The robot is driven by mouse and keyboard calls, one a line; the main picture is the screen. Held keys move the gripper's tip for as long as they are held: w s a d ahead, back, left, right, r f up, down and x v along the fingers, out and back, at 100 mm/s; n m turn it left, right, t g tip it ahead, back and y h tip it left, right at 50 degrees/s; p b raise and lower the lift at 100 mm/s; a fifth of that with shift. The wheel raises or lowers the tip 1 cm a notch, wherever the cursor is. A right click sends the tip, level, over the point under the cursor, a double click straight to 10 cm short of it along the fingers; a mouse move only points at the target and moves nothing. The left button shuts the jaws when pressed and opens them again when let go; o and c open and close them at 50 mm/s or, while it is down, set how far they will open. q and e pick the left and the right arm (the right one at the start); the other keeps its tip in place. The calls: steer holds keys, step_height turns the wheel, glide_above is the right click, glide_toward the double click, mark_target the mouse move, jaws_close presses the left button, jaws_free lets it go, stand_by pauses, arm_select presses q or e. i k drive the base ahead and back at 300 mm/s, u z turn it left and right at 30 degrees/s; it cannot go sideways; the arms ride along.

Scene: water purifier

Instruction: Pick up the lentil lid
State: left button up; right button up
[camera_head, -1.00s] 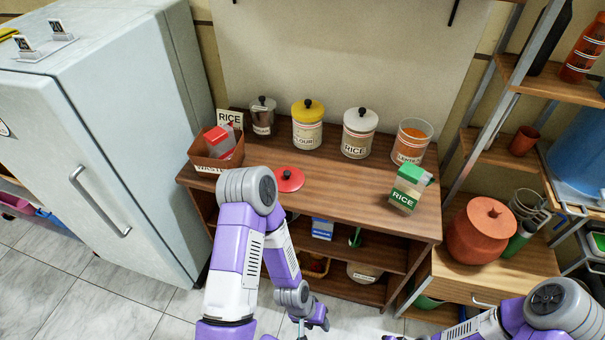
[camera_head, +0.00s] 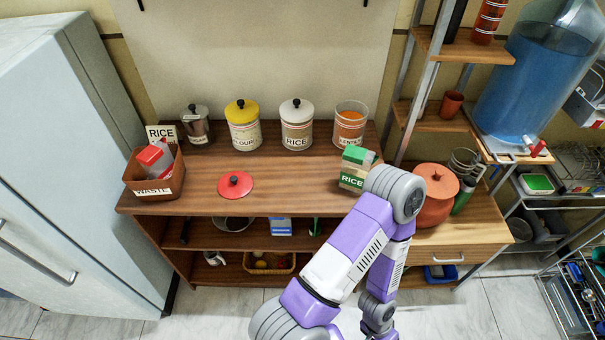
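The red lid with a dark knob (camera_head: 235,185) lies flat on the wooden counter (camera_head: 290,178), near its front edge on the left side. The lentil jar (camera_head: 350,123) stands open without a lid at the back right of the counter.
A yellow-lidded flour jar (camera_head: 243,125), a white-lidded rice jar (camera_head: 296,125) and a metal canister (camera_head: 196,124) line the back. A brown waste box (camera_head: 155,178) stands left of the lid. A green-and-white rice carton (camera_head: 355,168) stands right. The counter between lid and carton is clear.

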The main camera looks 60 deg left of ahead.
mark_target(233, 185)
steer(key=z, duration=1)
steer(key=k, duration=2.05)
steer(key=u, duration=1.25)
